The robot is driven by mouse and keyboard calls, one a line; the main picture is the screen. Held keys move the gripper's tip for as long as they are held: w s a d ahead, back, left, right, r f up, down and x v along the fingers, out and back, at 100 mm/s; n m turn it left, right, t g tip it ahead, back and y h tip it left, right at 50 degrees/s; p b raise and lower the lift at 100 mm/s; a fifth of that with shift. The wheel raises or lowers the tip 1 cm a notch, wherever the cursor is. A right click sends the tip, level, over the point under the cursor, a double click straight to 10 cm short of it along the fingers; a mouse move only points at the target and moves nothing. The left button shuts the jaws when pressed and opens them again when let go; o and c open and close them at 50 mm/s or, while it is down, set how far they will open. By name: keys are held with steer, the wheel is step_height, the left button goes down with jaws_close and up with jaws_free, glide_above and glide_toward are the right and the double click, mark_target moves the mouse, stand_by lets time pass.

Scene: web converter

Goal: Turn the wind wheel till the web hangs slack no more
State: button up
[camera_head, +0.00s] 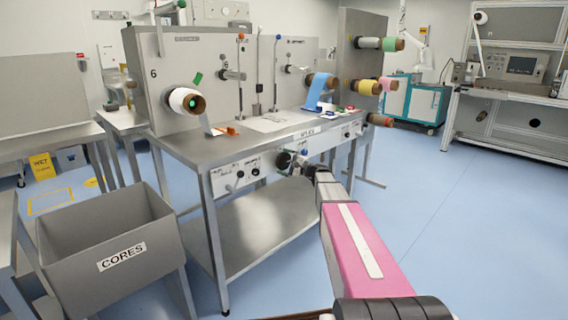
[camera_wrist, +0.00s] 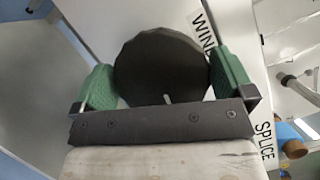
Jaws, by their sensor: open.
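The wind wheel (camera_wrist: 160,65) is a dark, round, many-sided disc beside the WIND label, filling the middle of the wrist view. My gripper (camera_wrist: 164,78) is open, with one green finger on each side of the wheel. The fingers are close to its rim; I cannot tell whether they touch it. In the head view my gripper (camera_head: 299,163) is at the front panel of the steel bench, and the wheel there is mostly hidden. A blue web (camera_head: 319,92) hangs from a roll down to the bench top. A white strip (camera_head: 206,124) hangs below the white roll (camera_head: 187,101); its tension is unclear.
The steel bench (camera_head: 185,150) has switches on its front panel and a shelf below. A grey CORES bin (camera_head: 115,235) stands at the left front. Rolls on spindles (camera_head: 367,87) stick out at the bench's right end. The blue floor at right is clear.

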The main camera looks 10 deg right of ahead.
steer(key=v, duration=1)
steer(key=shift+d, duration=0.2)
steer(key=shift+s+f, duration=0.1)
steer(key=shift+s, duration=0.05)
stand_by(0.4)
steer(key=w+a+n+t+h, duration=0.1)
steer(key=w+a+n+h, duration=0.1)
steer(key=a+n, duration=0.1)
steer(key=w+a+n+t+h, duration=0.1)
steer(key=w+a+n+h, duration=0.1)
steer(key=a+n, duration=0.1)
steer(key=w+a+r+n+t+h, duration=0.1)
steer(key=w+a+n+t, duration=0.1)
steer(key=a+n, duration=0.1)
steer(key=shift+w+h, duration=0.15)
steer(key=shift+h, duration=0.25)
stand_by(0.6)
steer(key=c, duration=0.6)
